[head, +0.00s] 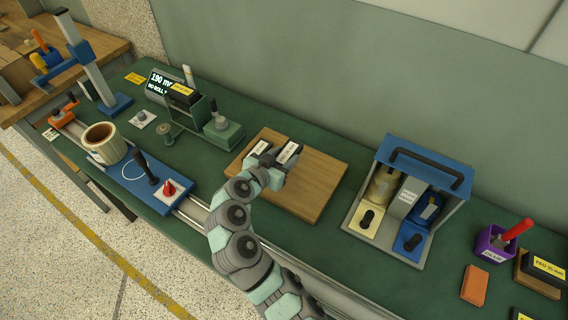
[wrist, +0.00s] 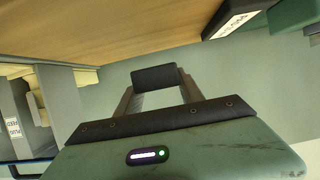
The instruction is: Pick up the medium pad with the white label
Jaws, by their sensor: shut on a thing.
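My gripper (head: 280,170) is over the wooden board (head: 315,185), shut on a dark pad with a white label (head: 290,152). In the wrist view the dark pad (wrist: 154,77) sits between the two fingers of my gripper (wrist: 158,95); its label does not show there. A second dark pad with a white label (head: 259,149) lies at the board's back left. It also shows in the wrist view (wrist: 236,22), upper right. The label texts are too small to read surely. I cannot tell whether the held pad still touches the board.
A green stand with a display (head: 160,83) is left of the board. A blue-topped caddy with bottles (head: 405,195) is right of it. A purple cup (head: 492,243), an orange block (head: 475,285) and a yellow-labelled pad (head: 546,270) are far right. The wall is behind the bench.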

